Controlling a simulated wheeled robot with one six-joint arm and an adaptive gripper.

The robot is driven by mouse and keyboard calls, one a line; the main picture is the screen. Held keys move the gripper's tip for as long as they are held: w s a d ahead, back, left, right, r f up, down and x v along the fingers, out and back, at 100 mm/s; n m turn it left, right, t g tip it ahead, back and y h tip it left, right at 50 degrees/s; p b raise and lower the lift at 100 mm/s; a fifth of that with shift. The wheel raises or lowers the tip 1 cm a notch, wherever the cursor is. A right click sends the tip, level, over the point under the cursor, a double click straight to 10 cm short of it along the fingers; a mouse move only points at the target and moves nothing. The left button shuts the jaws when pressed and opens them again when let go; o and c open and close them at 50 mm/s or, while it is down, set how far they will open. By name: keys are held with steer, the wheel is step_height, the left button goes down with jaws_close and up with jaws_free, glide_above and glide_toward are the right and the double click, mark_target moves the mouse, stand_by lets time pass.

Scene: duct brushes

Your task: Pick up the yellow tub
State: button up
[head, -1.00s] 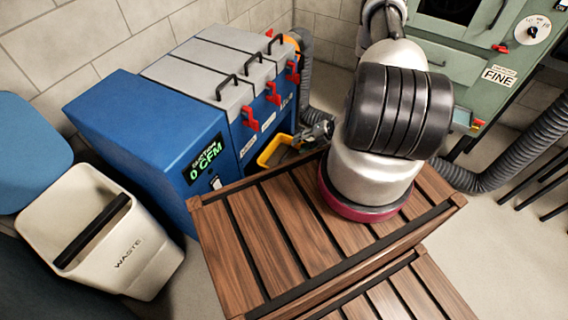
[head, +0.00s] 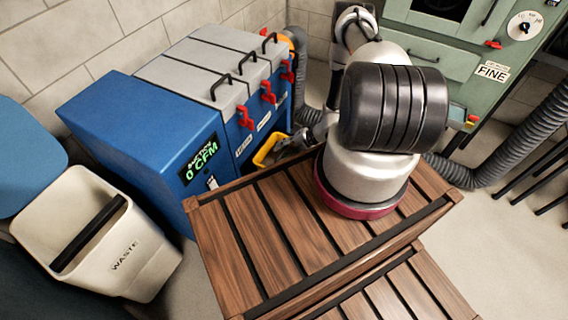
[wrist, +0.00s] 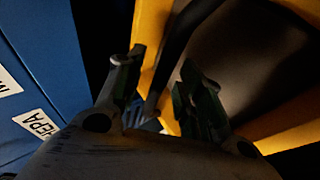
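The yellow tub (head: 263,154) stands low beside the blue cabinet, behind the wooden slatted surface. Only a small part of its rim shows in the head view; my gripper and arm hide much of the rest. In the wrist view the yellow tub (wrist: 152,25) fills the upper right, with a dark handle (wrist: 190,25) running down between the fingers. My gripper (wrist: 158,92) is open, with one finger on each side of the tub's near yellow wall and the handle's lower end. Contact cannot be told. In the head view my gripper (head: 291,143) is at the tub.
The blue cabinet (head: 140,125) with red latches stands left of the tub. The wooden slatted surface (head: 255,240) lies in front. A waste bin (head: 120,260) stands at left, a green machine (head: 455,55) at back right. A grey hose (head: 500,165) runs at right.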

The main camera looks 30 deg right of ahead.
jaws_close()
steer(key=shift+r, duration=0.15)
steer(key=shift+r, duration=0.25)
steer(key=shift+s+d+r, duration=0.15)
steer(key=shift+d+r, duration=0.1)
step_height(320, 180, up, 24)
steer(key=s+d, duration=0.2)
steer(key=shift+d, duration=0.4)
stand_by(0.5)
steer(key=shift+f, duration=0.15)
